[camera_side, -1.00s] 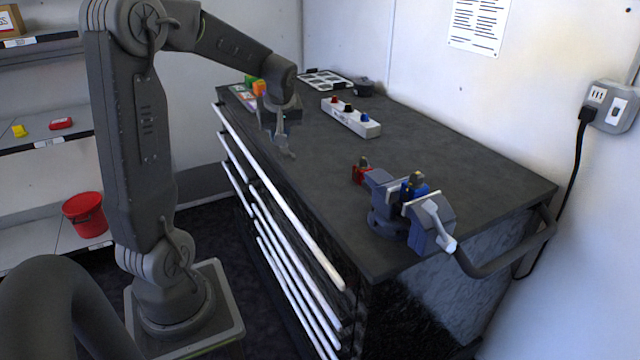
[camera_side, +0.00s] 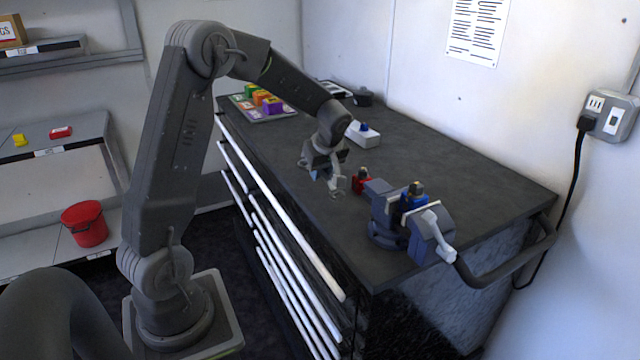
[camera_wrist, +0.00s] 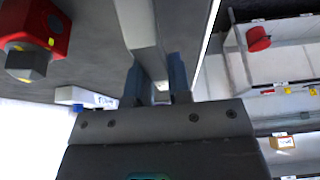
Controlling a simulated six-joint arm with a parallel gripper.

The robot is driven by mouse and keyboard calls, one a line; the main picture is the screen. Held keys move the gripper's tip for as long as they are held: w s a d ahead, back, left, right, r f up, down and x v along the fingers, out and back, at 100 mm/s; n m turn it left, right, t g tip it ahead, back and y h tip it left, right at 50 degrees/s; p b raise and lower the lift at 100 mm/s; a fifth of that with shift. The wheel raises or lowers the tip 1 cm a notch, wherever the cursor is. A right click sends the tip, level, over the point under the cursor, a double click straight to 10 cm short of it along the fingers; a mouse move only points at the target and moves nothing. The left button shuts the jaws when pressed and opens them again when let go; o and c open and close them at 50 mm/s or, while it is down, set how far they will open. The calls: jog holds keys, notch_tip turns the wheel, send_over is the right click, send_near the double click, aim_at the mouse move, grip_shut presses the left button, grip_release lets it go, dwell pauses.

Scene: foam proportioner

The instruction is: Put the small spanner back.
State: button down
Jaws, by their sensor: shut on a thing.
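My gripper (camera_side: 332,177) hangs over the bench top, left of the vise, and is shut on the small spanner (camera_side: 338,190), a grey metal tool. In the wrist view the spanner (camera_wrist: 139,22) shows as a pale grey bar running from between the fingertips (camera_wrist: 158,84) to the top edge. The spanner's far end is out of that view. In the side view it looks small and points down, above or near the bench surface. I cannot tell whether it touches the bench.
A red block with a metal hex top (camera_side: 361,182) stands just right of my gripper. A blue-grey vise (camera_side: 388,222) holds a blue piece (camera_side: 412,197).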

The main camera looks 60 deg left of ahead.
aim_at(318, 191)
jog(key=shift+f, duration=1.95)
jog(key=shift+f, duration=0.15)
jog(key=c, duration=1.1)
grip_release()
jog(key=shift+o, duration=0.2)
jog(key=v, duration=1.2)
jog(key=s+d+r+m+t+h, duration=0.2)
jog(key=s+d+m, duration=0.7)
jog(key=d, duration=0.1)
jog(key=s+d+r+m+t+h, duration=0.2)
jog(key=s+d+r+m+t, duration=0.1)
jog(key=s+d+m, duration=0.6)
jog(key=shift+s+d+t+h, duration=0.3)
jog(key=shift+s+d, duration=0.25)
jog(key=shift+d, duration=0.3)
